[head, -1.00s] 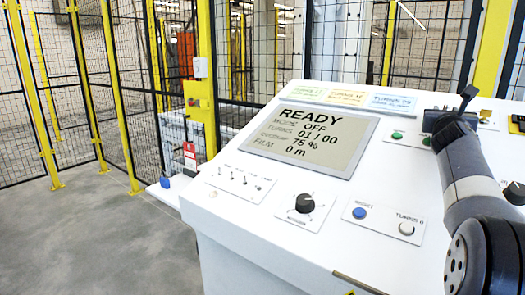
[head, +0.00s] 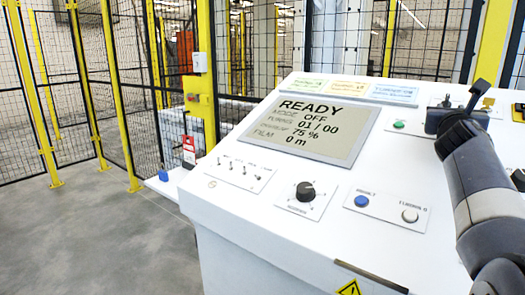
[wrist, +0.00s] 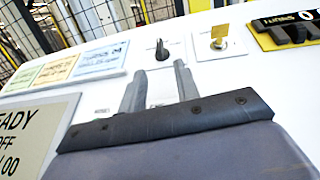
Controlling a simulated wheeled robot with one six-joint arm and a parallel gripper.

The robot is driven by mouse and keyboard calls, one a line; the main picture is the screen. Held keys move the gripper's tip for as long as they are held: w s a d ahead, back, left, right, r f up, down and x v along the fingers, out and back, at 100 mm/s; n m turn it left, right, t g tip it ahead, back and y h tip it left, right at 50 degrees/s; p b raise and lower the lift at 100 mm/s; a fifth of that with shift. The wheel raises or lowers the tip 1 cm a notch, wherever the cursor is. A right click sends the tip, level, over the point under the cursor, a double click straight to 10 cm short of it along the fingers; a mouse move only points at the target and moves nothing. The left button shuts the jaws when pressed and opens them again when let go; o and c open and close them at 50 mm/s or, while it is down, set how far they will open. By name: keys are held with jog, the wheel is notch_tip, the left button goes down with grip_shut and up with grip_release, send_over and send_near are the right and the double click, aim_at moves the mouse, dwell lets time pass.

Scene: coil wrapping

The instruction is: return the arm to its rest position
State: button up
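My arm (head: 485,190) reaches up along the right side of the white control panel (head: 330,215) in the head view. My gripper (head: 480,90) is at its far end, over the panel's upper right part. In the wrist view my gripper (wrist: 160,69) shows two grey fingers standing apart with nothing between them. A black selector knob (wrist: 161,50) lies beyond the fingertips, apart from them. A yellow key switch (wrist: 219,38) is to its right.
The panel carries a display (head: 310,130) reading READY, a black dial (head: 305,191), a blue button (head: 361,201), a white button (head: 409,215) and small toggle switches (head: 243,170). Yellow-posted mesh fencing (head: 115,95) stands behind. Grey floor (head: 110,240) is clear at left.

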aim_at(448, 99)
jog(key=p+x, duration=0.1)
jog(key=x, duration=0.1)
jog(key=p+x, duration=0.1)
jog(key=x, duration=0.4)
jog(key=shift+w+d+r+p, duration=0.1)
jog(key=shift+w+r+p, duration=0.2)
jog(key=shift+p, duration=0.1)
jog(key=shift+w+d+r+p, duration=0.1)
jog(key=shift+d+p, duration=0.05)
jog(key=shift+p, duration=0.3)
jog(key=shift+r+n+t+y+p, duration=0.1)
jog(key=shift+n+t+y+p, duration=0.25)
jog(key=shift+p, duration=0.45)
jog(key=shift+n+y+p, duration=0.35)
jog(key=shift+p, duration=0.45)
jog(key=n+y+p, duration=0.2)
jog(key=p, duration=0.2)
jog(key=n+t+y+p, duration=0.1)
jog(key=y+p, duration=0.1)
jog(key=p, duration=0.3)
jog(key=n+y+p, duration=0.2)
jog(key=p, duration=0.3)
jog(key=shift+s+d+n+y, duration=0.25)
jog(key=shift+d+n+y, duration=0.05)
jog(key=shift+d, duration=0.1)
jog(key=n+y+p, duration=0.2)
jog(key=p, duration=0.3)
jog(key=shift+d, duration=0.2)
jog(key=shift+n+y+p, duration=0.4)
jog(key=shift+y+p, duration=0.2)
